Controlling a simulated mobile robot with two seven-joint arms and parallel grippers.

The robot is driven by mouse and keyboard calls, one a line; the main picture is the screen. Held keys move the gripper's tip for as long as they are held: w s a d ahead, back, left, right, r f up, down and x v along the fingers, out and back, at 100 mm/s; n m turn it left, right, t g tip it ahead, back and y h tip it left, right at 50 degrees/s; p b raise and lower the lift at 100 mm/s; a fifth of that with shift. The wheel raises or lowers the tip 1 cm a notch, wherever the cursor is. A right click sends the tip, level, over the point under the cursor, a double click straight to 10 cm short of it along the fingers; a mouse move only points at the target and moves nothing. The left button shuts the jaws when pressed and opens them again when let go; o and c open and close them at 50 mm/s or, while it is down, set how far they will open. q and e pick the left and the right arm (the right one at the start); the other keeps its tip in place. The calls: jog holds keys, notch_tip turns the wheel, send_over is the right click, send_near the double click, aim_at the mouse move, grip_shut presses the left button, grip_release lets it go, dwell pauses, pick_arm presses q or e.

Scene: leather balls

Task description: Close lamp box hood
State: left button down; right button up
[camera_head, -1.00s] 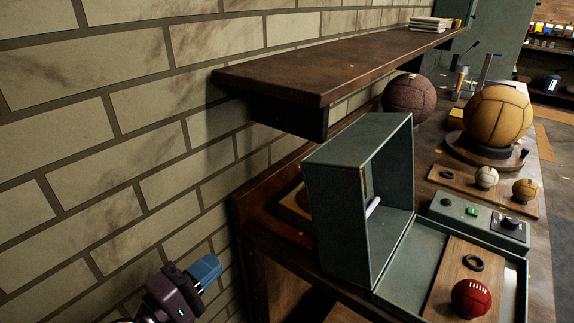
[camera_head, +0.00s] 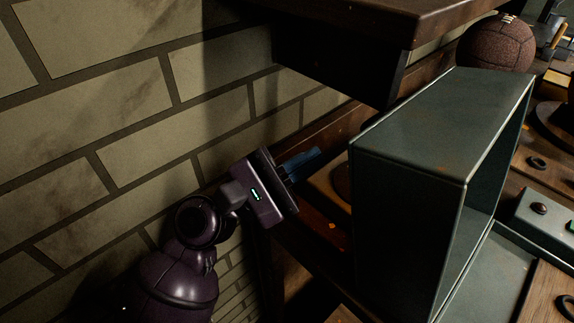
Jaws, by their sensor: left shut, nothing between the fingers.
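The grey-green lamp box hood (camera_head: 410,225) stands raised on edge at the right of the head view, its open side facing right. The flat box base (camera_head: 490,275) lies to its right, partly cut off by the frame. My left gripper (camera_head: 305,163) is shut and empty, its blue fingers pointing right towards the hood's back side. A gap shows between the fingertips and the hood. My right gripper is not in view.
A dark wooden shelf (camera_head: 340,30) overhangs above the gripper and hood. The brick wall (camera_head: 120,110) is at the left. A brown leather ball (camera_head: 497,43) sits behind the hood. A control box (camera_head: 545,215) is at the right edge.

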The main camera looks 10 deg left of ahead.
pick_arm(q)
jog(key=shift+p+x, duration=0.3)
jog(key=shift+x, duration=2.1)
jog(key=shift+w+d, duration=0.1)
